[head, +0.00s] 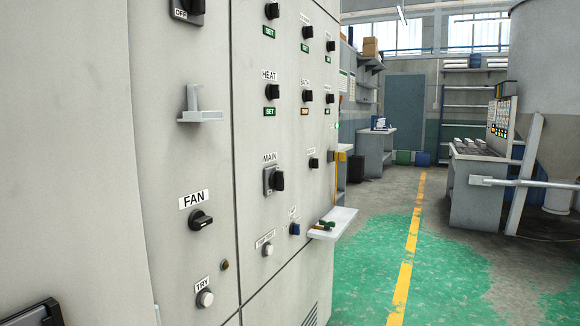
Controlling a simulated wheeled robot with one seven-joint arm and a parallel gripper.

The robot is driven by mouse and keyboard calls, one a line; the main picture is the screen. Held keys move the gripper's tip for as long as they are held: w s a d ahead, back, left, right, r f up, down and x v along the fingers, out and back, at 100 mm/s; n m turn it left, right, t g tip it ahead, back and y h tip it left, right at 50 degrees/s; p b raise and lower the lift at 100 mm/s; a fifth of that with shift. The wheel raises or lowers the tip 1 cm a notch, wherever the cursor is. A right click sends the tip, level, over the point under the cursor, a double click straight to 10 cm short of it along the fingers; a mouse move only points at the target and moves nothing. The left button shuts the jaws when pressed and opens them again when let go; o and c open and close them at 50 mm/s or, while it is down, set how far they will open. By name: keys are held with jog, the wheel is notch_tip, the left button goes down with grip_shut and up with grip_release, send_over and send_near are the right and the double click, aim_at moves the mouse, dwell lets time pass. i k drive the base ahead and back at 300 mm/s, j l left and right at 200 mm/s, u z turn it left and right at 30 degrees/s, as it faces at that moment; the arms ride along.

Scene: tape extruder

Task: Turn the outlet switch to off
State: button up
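A grey control cabinet (180,150) with several black rotary switches fills the left half of the head view. Readable labels include FAN, HEAT, MAIN and TRY; I cannot read an outlet label on any switch. The FAN switch (201,220) has its black handle nearly level. The MAIN switch (276,180) has a black handle on a grey plate. A small blue switch (294,229) sits low on the right panel, its label too small to read. A black switch (190,7) at the top edge shows OFF beneath it.
A dark object (32,316) shows at the lower left corner. The green and grey floor with a yellow line (404,275) is open to the right. A grey console (475,190) stands beyond.

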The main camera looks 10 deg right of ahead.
aim_at(314, 162)
jog(key=i+l+u, duration=0.15)
jog(key=u, duration=0.25)
jog(key=i+l+u, duration=0.1)
jog(key=l+u, duration=0.45)
jog(key=u, duration=0.25)
jog(key=i, duration=0.05)
